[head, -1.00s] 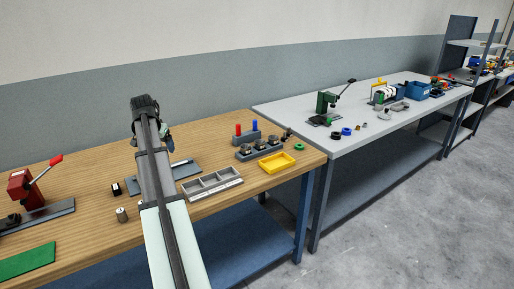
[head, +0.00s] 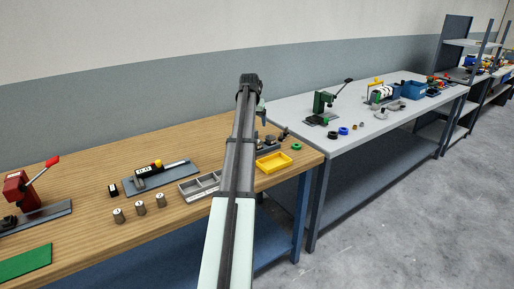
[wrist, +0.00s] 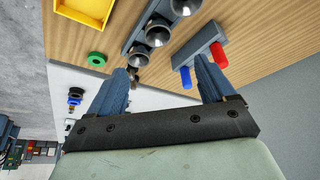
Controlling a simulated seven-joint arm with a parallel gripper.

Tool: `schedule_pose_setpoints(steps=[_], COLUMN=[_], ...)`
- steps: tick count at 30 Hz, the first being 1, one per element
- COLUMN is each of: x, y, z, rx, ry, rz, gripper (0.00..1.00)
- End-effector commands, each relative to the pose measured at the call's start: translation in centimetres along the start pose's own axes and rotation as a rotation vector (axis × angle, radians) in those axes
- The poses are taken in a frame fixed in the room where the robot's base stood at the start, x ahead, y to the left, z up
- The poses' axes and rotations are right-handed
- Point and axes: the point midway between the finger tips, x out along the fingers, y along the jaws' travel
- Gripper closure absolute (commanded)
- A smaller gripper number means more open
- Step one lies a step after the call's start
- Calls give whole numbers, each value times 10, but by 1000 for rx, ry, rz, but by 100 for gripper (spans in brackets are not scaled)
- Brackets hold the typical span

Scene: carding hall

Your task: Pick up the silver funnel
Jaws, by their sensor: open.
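Three silver, round-mouthed pieces that look like funnels sit in a row in a dark grey holder; the wrist view shows the nearest to my fingers (wrist: 140,57), a middle one (wrist: 158,33) and one at the top edge (wrist: 184,5). I cannot tell which one the task means. In the head view my arm hides part of this row, and one piece (head: 270,142) shows just right of it. My gripper (wrist: 162,70) is open and empty, above the bench near the holder; it also shows in the head view (head: 263,118).
A yellow tray (head: 274,163) and green ring (head: 297,147) lie beside the holder. A block with a red peg (wrist: 218,54) and blue peg (wrist: 186,77) stands close to one finger. A grey divided tray (head: 199,186) lies left of my arm.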

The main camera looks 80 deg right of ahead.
Motion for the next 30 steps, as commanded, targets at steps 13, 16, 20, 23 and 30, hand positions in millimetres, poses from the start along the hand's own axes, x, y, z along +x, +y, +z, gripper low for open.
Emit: schedule_pose_setpoints(steps=[13,16,20,23,30], x=[53,70,83,87,107], y=[2,2,2,2,4], z=[-1,-1,-1,-1,0], rx=[-2,-2,-1,-1,-1], ry=[-3,-3,-1,0,-2], rz=[0,0,0,0,0], gripper=[17,17,17,17,17])
